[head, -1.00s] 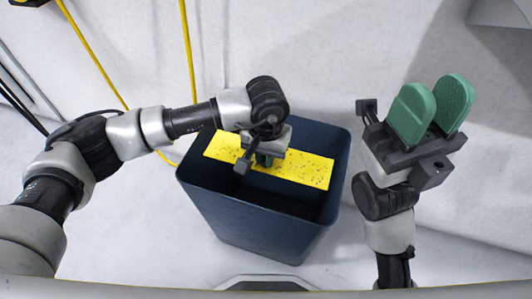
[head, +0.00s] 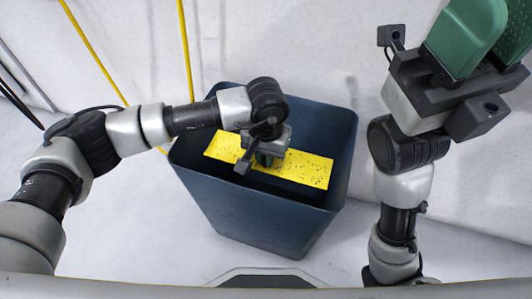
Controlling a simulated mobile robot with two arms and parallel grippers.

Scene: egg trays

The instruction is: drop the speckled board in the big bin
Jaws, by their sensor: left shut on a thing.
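The speckled board (head: 308,170) is a flat yellow strip with dark specks. It shows over the open mouth of the big bin (head: 250,215), a deep dark blue bin standing on the floor. My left gripper (head: 265,160) is shut on the board near its middle, and its body hides part of the board. I cannot tell exactly how far the board is below or above the rim. My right gripper (head: 482,45) is raised at the upper right, away from the bin. Its two green fingers stand apart with nothing between them.
Yellow cables (head: 187,50) hang against the pale wall behind the bin. Dark cables and a grey pole stand at the far left. The light floor (head: 130,230) around the bin is clear.

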